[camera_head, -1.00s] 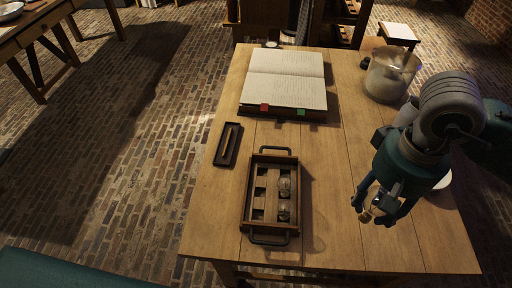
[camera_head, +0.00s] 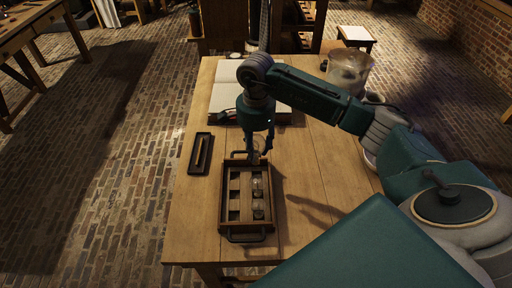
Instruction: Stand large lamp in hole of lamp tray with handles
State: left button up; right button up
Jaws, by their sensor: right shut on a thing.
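The lamp tray with handles (camera_head: 223,206) is a dark wooden tray on the table, with a bar handle at its far and near ends. Two small glass lamps (camera_head: 257,187) (camera_head: 258,208) stand in its right column. Dark square holes (camera_head: 234,198) show empty in its left column. My right gripper (camera_head: 258,152) points down over the tray's far end. It is shut on a clear glass lamp (camera_head: 259,143), the large lamp, partly hidden between the fingers. Whether the lamp touches the tray cannot be told. My left gripper is not in view.
A narrow dark tray (camera_head: 192,163) with a thin rod lies left of the lamp tray. An open book (camera_head: 228,92) lies behind, partly covered by my right arm. A glass jar (camera_head: 347,70) stands at the back right. The table's left front is clear.

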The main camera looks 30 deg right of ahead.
aim_at(257, 162)
jog(key=shift+d+f+m, duration=0.3)
jog(key=shift+d, duration=0.1)
jog(key=shift+f, duration=0.2)
jog(key=shift+a+f+b, duration=0.1)
jog(key=shift+f+b, duration=0.9)
jog(key=shift+f, duration=0.35)
jog(key=shift+w+f+b, duration=0.1)
jog(key=shift+f+b, duration=0.25)
jog(key=shift+f, duration=0.35)
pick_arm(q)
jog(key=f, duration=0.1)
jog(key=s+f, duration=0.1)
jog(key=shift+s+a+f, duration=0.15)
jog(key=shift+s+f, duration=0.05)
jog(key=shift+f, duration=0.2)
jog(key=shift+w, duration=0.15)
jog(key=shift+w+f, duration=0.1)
pick_arm(e)
jog(key=shift+f, duration=0.15)
pick_arm(q)
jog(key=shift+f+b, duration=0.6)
jog(key=shift+b, duration=0.1)
pick_arm(e)
jog(key=shift+f, duration=0.55)
